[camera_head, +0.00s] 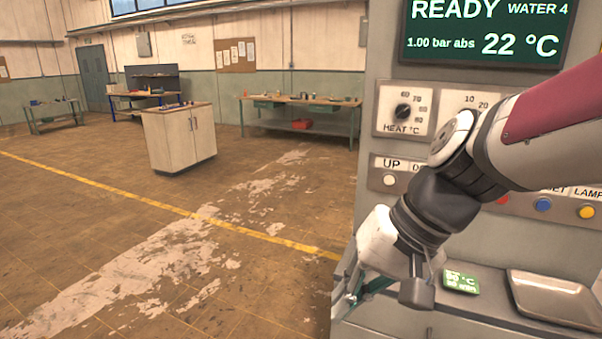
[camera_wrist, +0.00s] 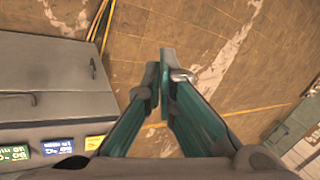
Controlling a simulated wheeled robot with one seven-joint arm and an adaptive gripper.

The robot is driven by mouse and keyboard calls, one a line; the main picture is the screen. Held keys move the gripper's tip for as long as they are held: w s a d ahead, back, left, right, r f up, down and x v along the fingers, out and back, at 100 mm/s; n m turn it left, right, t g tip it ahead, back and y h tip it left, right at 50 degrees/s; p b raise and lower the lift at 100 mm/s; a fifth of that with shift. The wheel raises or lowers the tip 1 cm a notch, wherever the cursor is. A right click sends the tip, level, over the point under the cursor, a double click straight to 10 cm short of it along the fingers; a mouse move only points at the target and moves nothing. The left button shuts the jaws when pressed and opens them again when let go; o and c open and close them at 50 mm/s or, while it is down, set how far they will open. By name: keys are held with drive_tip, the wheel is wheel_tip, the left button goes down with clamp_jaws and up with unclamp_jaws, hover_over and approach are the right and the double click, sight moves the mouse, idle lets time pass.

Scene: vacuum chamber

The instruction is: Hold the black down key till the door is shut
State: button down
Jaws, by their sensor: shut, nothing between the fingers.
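My gripper (camera_head: 358,292) hangs low at the left edge of the grey machine in the head view. In the wrist view its teal fingers (camera_wrist: 163,75) are together with nothing between them, over the brown floor. The control panel (camera_head: 375,215) shows a white UP key (camera_head: 389,180). The screen (camera_head: 488,32) reads READY, WATER 4, 1.00 bar abs and 22 °C. I cannot make out the chamber door or its state.
A HEAT dial (camera_head: 403,111) sits above the keys; blue (camera_head: 543,205) and yellow (camera_head: 586,212) buttons are at right. A green card (camera_head: 461,281) and metal tray (camera_head: 555,300) lie on the ledge. A cabinet (camera_head: 180,140) and workbench (camera_head: 300,101) stand behind open floor.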

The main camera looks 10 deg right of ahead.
drive_tip(key=w+d+r+m+t+y+p, duration=0.25)
drive_tip(key=w+m, duration=0.25)
drive_tip(key=w, duration=0.4)
drive_tip(key=w+d+r+m+t+y+p, duration=0.1)
drive_tip(key=w+d+m+t+y+p, duration=0.2)
drive_tip(key=w, duration=0.7)
drive_tip(key=w+d+f+m+t+h, duration=0.2)
drive_tip(key=d+m+t, duration=0.1)
drive_tip(key=d, duration=0.4)
drive_tip(key=w+d+f+m+t+h+p, duration=0.1)
drive_tip(key=w+d+f+m+t+h, duration=0.1)
drive_tip(key=d+m, duration=0.3)
drive_tip(key=w+d+f+m+t+h, duration=0.2)
drive_tip(key=w+d+m+t, duration=0.1)
drive_tip(key=d, duration=0.7)
drive_tip(key=shift+w+d+m+t+h+p, duration=0.15)
drive_tip(key=shift+d+m+t+h+p, duration=0.25)
drive_tip(key=shift+m, duration=0.7)
drive_tip(key=shift+f, duration=0.1)
drive_tip(key=w+d+b, duration=0.4)
drive_tip(key=w, duration=0.3)
drive_tip(key=shift+w+d, duration=0.15)
drive_tip(key=shift+d, duration=0.2)
